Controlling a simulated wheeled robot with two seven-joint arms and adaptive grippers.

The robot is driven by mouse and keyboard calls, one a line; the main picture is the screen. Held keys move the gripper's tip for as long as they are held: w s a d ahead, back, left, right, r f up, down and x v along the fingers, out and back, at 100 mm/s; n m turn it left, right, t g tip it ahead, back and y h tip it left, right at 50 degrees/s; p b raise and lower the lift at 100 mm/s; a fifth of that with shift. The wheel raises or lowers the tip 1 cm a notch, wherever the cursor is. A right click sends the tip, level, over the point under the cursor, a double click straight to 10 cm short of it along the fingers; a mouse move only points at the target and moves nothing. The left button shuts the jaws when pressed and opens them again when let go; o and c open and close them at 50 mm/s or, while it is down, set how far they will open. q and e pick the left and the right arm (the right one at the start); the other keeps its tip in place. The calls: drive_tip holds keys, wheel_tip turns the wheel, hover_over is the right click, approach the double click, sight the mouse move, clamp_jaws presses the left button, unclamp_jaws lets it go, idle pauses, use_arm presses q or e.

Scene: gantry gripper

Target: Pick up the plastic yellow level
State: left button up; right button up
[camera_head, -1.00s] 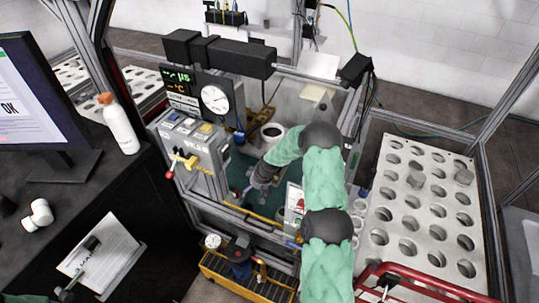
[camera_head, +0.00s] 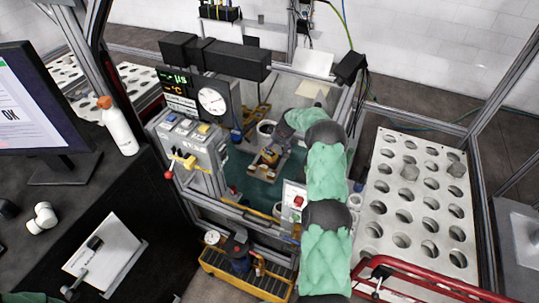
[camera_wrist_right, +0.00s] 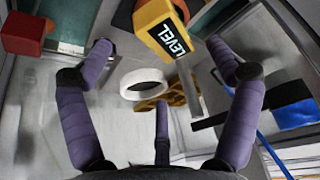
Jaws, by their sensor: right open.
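The yellow level (camera_wrist_right: 165,28), a block with "LEVEL" in black and white on its face, shows at the top of the right wrist view, cut off by the frame edge. My right gripper (camera_wrist_right: 160,65) is open and empty, its three purple-grey fingers spread apart. The level lies beyond the fingertips, between the left and right fingers, with no visible contact. In the head view my right gripper (camera_head: 283,125) reaches into the gantry cell, partly hidden by my green-sleeved arm. A bit of my left arm shows at the bottom left; its jaws cannot be made out.
A red box (camera_wrist_right: 27,32) is at upper left and a blue cable at right. The cell has a grey control box (camera_head: 190,145) at left. A perforated white table (camera_head: 418,205) stands right.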

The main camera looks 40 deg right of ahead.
sight(271, 151)
drive_tip(key=shift+x, duration=2.7)
drive_tip(key=c, duration=1.5)
